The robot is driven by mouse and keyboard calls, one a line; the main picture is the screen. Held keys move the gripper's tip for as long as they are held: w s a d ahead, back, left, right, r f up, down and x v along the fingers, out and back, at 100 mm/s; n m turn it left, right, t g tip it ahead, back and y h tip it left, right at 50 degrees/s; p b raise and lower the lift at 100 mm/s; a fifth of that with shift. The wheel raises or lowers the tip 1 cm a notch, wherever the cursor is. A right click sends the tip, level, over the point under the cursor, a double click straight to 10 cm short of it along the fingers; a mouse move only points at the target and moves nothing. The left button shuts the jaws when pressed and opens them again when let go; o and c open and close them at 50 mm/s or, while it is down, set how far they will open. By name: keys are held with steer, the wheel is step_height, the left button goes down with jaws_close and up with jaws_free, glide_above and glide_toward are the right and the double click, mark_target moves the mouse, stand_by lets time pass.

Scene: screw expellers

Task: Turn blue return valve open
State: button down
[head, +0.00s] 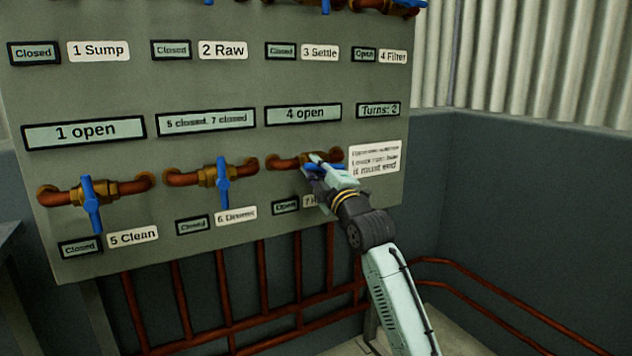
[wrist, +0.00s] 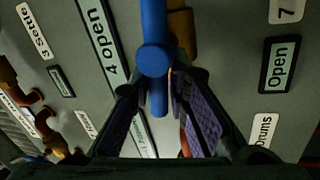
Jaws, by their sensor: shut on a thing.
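The blue valve handle (head: 314,167) sits on the brass valve with copper pipe (head: 283,163) at the lower right of the panel. It lies roughly sideways, along the pipe; its knob and bar (wrist: 153,58) show close in the wrist view. My gripper (head: 322,176) is at this handle, and its two fingers (wrist: 160,95) are shut on the lower part of the bar, one on each side. The plate beside this valve reads "Open" (wrist: 280,64). Its name plate (head: 308,201) starts with 7; the rest is hidden by my gripper.
Valve 5 (head: 92,190) and valve 6 (head: 222,172), with upright blue handles, stand to the left; their plates read "Closed". Signs above read "1 open", "5 closed, 7 closed", "4 open" (head: 303,114) and "Turns: 2" (head: 378,110). Red pipes (head: 300,300) run below the panel.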

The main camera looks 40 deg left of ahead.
steer(key=shift+w+d+f+n+g+y+b, duration=0.15)
steer(key=shift+n+g+b, duration=0.1)
steer(key=shift+n+b, duration=0.35)
steer(key=shift+s+n+g+y+b, duration=0.15)
steer(key=shift+n+g+b, duration=0.15)
steer(key=shift+n, duration=0.5)
steer(key=shift+w+n, duration=0.1)
steer(key=shift+n, duration=0.2)
steer(key=c, duration=1.8)
jaws_free()
steer(key=v, duration=1.2)
